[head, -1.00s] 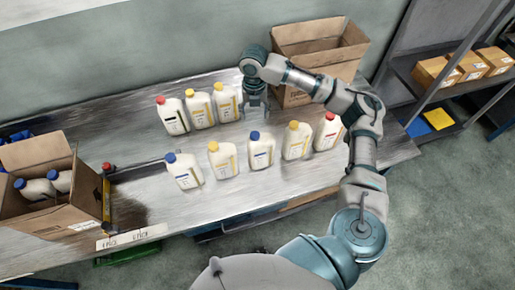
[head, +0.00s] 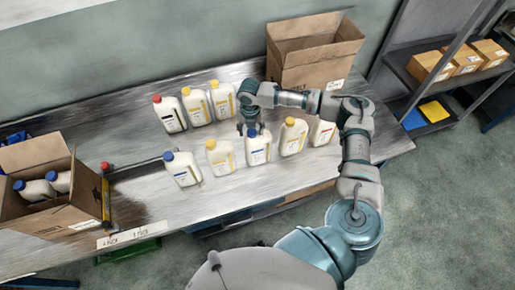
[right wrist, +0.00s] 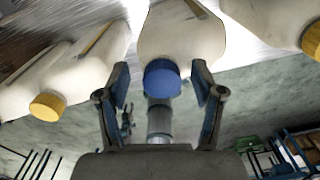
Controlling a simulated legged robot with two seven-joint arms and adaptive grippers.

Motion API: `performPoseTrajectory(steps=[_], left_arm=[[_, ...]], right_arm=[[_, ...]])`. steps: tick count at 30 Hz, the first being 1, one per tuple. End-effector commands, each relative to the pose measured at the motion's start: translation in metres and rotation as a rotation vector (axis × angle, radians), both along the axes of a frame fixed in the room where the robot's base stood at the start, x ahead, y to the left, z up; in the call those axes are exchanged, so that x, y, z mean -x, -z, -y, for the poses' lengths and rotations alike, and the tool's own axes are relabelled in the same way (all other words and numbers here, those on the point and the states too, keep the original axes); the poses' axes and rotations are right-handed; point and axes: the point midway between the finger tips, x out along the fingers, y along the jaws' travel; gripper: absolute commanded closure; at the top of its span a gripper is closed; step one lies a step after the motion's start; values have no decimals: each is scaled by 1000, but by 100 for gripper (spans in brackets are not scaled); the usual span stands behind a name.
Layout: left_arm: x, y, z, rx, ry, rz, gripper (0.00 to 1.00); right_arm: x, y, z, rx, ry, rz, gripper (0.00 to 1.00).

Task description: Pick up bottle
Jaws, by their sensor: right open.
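Several white bottles stand in two rows on the metal table (head: 130,207). My right gripper (head: 249,128) is at the blue-capped bottle (head: 258,152) in the middle of the front row. In the right wrist view the open fingers (right wrist: 163,85) are on either side of this bottle's blue cap (right wrist: 162,77), apart from it. Beside it in the front row stand yellow-capped bottles on the left (head: 219,158) and right (head: 292,138). Another blue-capped bottle (head: 182,170) is at the row's left end. My left gripper is out of view.
An open carton (head: 70,205) at the left holds blue-capped bottles. Another open carton (head: 300,72) stands at the back right. Back-row bottles (head: 195,108) stand close behind. A shelf (head: 437,88) with small boxes is at the right.

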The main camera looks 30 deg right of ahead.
Motion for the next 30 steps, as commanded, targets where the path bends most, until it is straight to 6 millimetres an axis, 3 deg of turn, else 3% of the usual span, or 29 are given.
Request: performPoseTrajectory(steps=[3, 4, 9, 12, 23, 30], left_arm=[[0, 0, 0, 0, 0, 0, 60], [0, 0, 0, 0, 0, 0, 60], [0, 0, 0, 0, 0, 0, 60], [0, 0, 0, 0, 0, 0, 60], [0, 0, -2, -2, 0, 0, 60], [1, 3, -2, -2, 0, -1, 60]], right_arm=[[0, 0, 1, 0, 0, 0, 33], [0, 0, 1, 0, 0, 0, 38], [0, 0, 1, 0, 0, -1, 80], [0, 0, 1, 0, 1, -1, 100], [-1, -2, 1, 0, 1, 2, 100], [-1, -13, 0, 0, 1, 4, 100]])
